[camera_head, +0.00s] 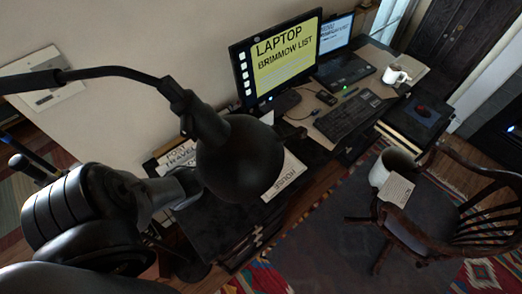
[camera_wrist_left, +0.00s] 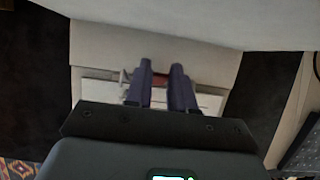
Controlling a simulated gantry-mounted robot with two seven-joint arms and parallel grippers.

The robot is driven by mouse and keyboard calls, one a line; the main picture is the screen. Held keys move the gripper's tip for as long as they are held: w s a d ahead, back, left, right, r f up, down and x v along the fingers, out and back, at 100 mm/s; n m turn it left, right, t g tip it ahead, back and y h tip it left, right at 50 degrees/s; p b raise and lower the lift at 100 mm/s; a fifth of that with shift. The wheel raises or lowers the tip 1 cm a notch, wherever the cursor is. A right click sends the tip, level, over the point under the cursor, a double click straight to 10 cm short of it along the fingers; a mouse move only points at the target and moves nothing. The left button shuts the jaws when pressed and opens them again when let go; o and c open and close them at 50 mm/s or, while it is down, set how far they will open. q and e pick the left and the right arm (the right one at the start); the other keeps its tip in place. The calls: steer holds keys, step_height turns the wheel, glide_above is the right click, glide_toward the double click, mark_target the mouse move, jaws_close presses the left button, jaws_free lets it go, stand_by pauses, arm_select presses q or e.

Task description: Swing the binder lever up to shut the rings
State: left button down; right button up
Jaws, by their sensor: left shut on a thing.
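In the left wrist view the binder (camera_wrist_left: 100,45) lies open, with pale cover panels and white sheets (camera_wrist_left: 105,88) inside. A small bit of metal (camera_wrist_left: 124,76) shows just left of my left gripper's fingers. My left gripper (camera_wrist_left: 162,66) has its two dark fingers close together over the sheets, shut on what looks like the binder lever. The lever itself is mostly hidden between the fingers. In the head view a black lamp head hides the gripper and most of the binder. My right gripper is in neither view.
The lamp head (camera_head: 240,160) hangs in front of my left arm (camera_head: 80,210). Labelled papers (camera_head: 289,174) lie beside it. A monitor (camera_head: 275,58), keyboard (camera_head: 346,117), laptop (camera_head: 342,70) and white mug (camera_head: 396,75) stand farther right. A wooden chair (camera_head: 425,205) stands before the desk.

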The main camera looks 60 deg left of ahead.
arm_select(q)
steer(key=shift+w+d+r+y+p, duration=0.15)
steer(key=shift+d+y+p, duration=0.1)
steer(key=shift+y+p, duration=0.2)
steer(key=shift+d+y, duration=0.3)
steer(key=shift+y, duration=0.15)
steer(key=shift+w+d+g+y, duration=0.1)
steer(key=shift+d+g+y, duration=0.3)
steer(key=shift+y, duration=0.5)
steer(key=shift+d+f+y+b, duration=0.2)
steer(key=shift+d+y+b, duration=0.15)
steer(key=shift+y, duration=0.45)
steer(key=c, duration=1)
jaws_free()
steer(key=shift+o, duration=0.2)
steer(key=shift+d+r, duration=0.1)
